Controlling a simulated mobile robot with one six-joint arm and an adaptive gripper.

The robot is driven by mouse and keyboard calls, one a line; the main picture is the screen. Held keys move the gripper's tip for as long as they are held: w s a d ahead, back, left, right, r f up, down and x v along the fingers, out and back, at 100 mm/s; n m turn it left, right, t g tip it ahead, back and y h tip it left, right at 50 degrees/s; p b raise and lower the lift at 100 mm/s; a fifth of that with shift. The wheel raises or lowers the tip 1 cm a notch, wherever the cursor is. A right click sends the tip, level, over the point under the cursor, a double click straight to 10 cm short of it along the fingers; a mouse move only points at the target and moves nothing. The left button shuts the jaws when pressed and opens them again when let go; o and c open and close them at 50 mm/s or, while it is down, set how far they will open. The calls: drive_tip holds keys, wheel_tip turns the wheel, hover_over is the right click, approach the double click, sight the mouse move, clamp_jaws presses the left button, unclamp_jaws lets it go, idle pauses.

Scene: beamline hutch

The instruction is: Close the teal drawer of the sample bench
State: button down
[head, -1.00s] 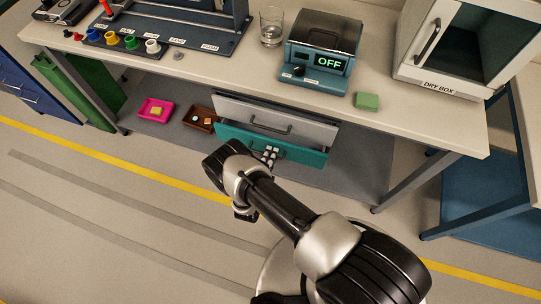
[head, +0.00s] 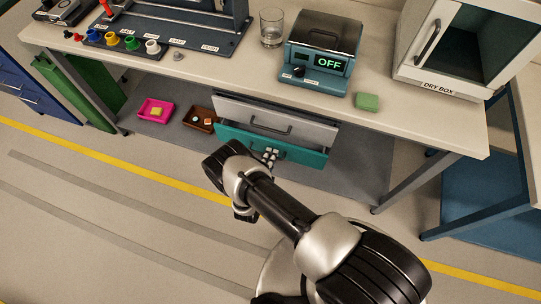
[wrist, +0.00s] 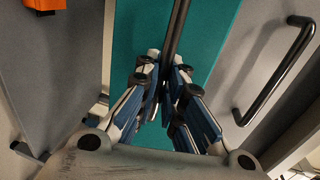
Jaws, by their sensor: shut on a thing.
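The teal drawer (head: 305,156) is below a grey drawer under the sample bench. How far it stands out from the bench is hard to tell in the head view. In the wrist view its teal front (wrist: 215,40) fills the middle, with a dark bar handle (wrist: 177,30) running down it. My gripper (wrist: 172,88) is shut on this handle, its fingers on either side of the bar. In the head view my gripper (head: 268,158) is at the drawer front, and my arm partly hides the drawer's left part.
The grey drawer (head: 310,131) above has its own bar handle (wrist: 280,75). A pink tray (head: 145,117) and a brown tray (head: 191,122) are on the lower shelf to the left. A bench leg (head: 402,180) stands to the right. The floor in front is clear.

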sight(273, 148)
drive_tip(key=x, duration=0.2)
drive_tip(key=r+x, duration=0.1)
drive_tip(key=x, duration=0.1)
drive_tip(key=shift+w+f, duration=0.1)
drive_tip(key=shift+w, duration=0.2)
drive_tip(key=c, duration=2)
unclamp_jaws()
drive_tip(key=shift+d, duration=0.1)
drive_tip(key=v, duration=1.2)
